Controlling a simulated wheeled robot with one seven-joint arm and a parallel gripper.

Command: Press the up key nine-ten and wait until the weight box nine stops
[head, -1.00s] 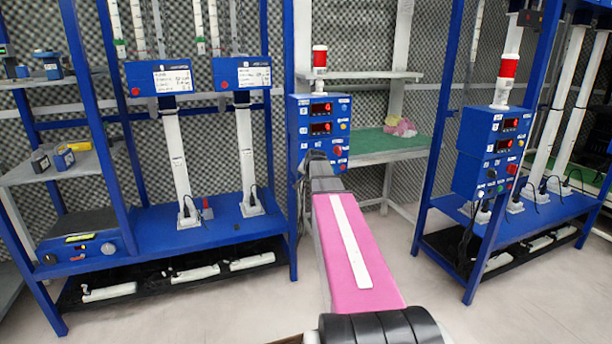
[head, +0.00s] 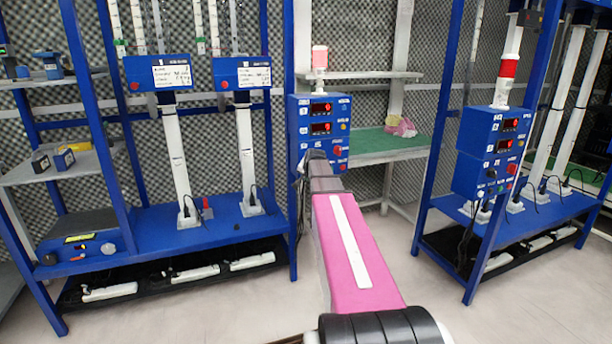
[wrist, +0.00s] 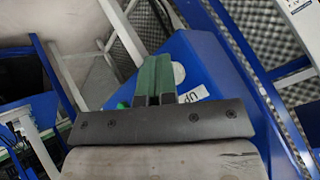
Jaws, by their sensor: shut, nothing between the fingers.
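The blue control box (head: 320,108) stands in the middle of the head view, with two red displays and several keys. A lamp (head: 319,57) on its top looks pale pink. My gripper (head: 313,155) is at the lower left of the box front and hides the keys there. In the wrist view my green fingers (wrist: 153,82) are shut and empty against the blue box face, beside a label reading UP (wrist: 194,95). The pressed spot is hidden. Two blue weight boxes with white labels, left (head: 158,75) and right (head: 241,73), hang on the left rack; their numbers are unreadable.
A second control box (head: 492,150) with a red lamp (head: 508,68) is on the right rack. A shelf with a green mat (head: 375,141) stands behind the middle. The left rack has a blue base (head: 220,226). The floor (head: 215,310) in front is clear.

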